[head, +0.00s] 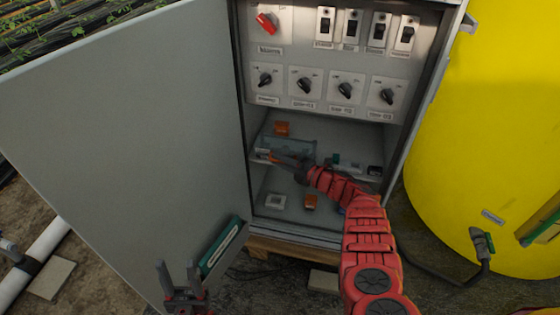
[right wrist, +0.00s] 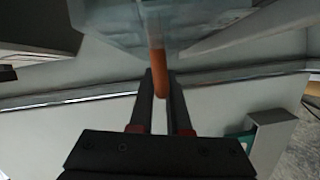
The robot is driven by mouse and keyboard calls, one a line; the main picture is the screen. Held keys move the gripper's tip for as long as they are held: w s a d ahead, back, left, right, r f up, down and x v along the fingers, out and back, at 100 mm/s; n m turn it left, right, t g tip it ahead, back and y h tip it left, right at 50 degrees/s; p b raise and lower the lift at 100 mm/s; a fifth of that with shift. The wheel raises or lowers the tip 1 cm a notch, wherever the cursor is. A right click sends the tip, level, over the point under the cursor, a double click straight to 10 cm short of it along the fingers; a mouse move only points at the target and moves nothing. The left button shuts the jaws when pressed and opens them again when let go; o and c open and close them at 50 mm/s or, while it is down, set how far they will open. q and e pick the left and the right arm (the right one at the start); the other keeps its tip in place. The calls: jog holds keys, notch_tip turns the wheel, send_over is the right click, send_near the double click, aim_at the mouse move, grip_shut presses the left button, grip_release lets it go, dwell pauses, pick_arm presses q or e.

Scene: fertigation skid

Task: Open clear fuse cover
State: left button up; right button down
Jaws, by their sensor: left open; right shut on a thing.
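The clear fuse cover (head: 290,146) is a bluish see-through box on the shelf inside the open cabinet. In the right wrist view the clear cover (right wrist: 195,22) fills the top, with an orange tab (right wrist: 157,60) in front of it. My right gripper (head: 275,158) reaches into the cabinet at the cover's lower front. In the right wrist view its fingers (right wrist: 161,85) are shut on the orange tab. I cannot tell whether the cover is lifted at all. My left gripper (head: 176,268) is open and empty, low in front of the cabinet door.
The grey cabinet door (head: 130,130) stands wide open at left, with a teal-edged document pocket (head: 222,245) low on it. A red rotary switch (head: 265,22) and several black knobs sit above the shelf. A yellow tank (head: 480,130) stands close at right.

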aim_at(280, 149)
dwell(0.7)
jog(key=shift+s+r+m+p, duration=0.1)
jog(key=shift+r+m+p, duration=0.4)
jog(key=shift+p, duration=0.45)
notch_tip(280, 149, up, 2)
jog(key=shift+r+m+g+p, duration=0.1)
jog(key=shift+m+g+p, duration=0.55)
jog(key=shift+p, duration=0.6)
jog(key=shift+r+m+h, duration=0.15)
jog(key=shift+m+h, duration=0.2)
jog(key=shift+h, duration=0.05)
jog(key=shift+r+m+g+p, duration=0.35)
jog(key=shift+r+m+g, duration=0.1)
jog(key=shift+r+m, duration=0.25)
jog(key=shift+w+r, duration=0.3)
jog(key=shift+r, duration=0.3)
